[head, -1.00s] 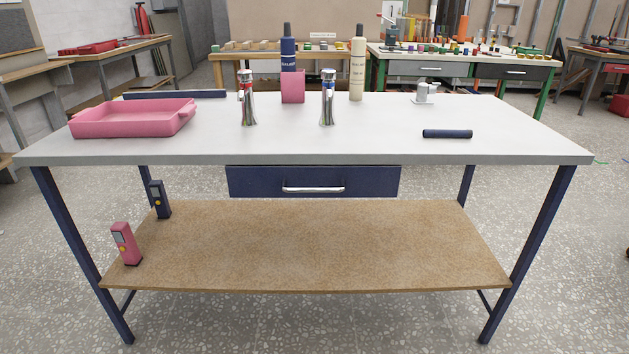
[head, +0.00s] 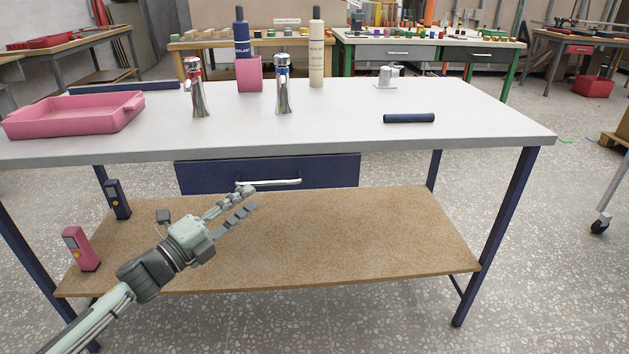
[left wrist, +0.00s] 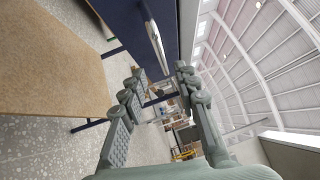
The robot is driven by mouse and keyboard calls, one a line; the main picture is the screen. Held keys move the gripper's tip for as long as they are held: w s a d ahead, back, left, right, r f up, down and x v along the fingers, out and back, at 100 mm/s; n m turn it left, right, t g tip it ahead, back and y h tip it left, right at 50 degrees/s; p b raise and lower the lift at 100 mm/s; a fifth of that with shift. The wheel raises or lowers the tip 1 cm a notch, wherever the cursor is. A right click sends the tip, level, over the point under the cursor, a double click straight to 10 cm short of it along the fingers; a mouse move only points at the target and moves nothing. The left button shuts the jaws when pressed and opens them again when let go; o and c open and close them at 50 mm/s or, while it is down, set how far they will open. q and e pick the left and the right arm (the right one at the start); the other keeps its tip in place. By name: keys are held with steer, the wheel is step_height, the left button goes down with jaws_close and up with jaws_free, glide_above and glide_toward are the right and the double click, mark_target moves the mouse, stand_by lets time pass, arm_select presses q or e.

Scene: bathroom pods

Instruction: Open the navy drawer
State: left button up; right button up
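The navy drawer (head: 330,171) sits under the white tabletop, and I see no gap showing that it is pulled out. Its silver bar handle (head: 280,182) runs across the front. My left gripper (head: 253,199) is open and empty, just below and in front of the handle's left end. In the left wrist view the open fingers (left wrist: 160,74) point along the drawer front (left wrist: 125,22). The handle (left wrist: 155,45) shows there beyond the fingertips, and I see no clear contact. My right gripper is not in view.
The table (head: 430,147) holds a pink tray (head: 75,114), two chrome taps, bottles and a navy cylinder (head: 409,118). Below the drawer is a brown shelf (head: 350,240) with a navy device (head: 117,199) and a pink device (head: 80,249) at left. The floor in front is clear.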

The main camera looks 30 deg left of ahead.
mark_target(270, 181)
arm_select(q)
steer(key=x, duration=0.6)
steer(key=shift+w+d+r+p, duration=0.25)
steer(key=shift+w+p, duration=0.05)
steer(key=shift+p, duration=0.05)
steer(key=shift+w+d, duration=0.1)
steer(key=shift+w, duration=0.35)
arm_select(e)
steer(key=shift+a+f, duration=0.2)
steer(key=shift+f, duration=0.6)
arm_select(q)
steer(key=shift+c, duration=0.2)
jaws_close()
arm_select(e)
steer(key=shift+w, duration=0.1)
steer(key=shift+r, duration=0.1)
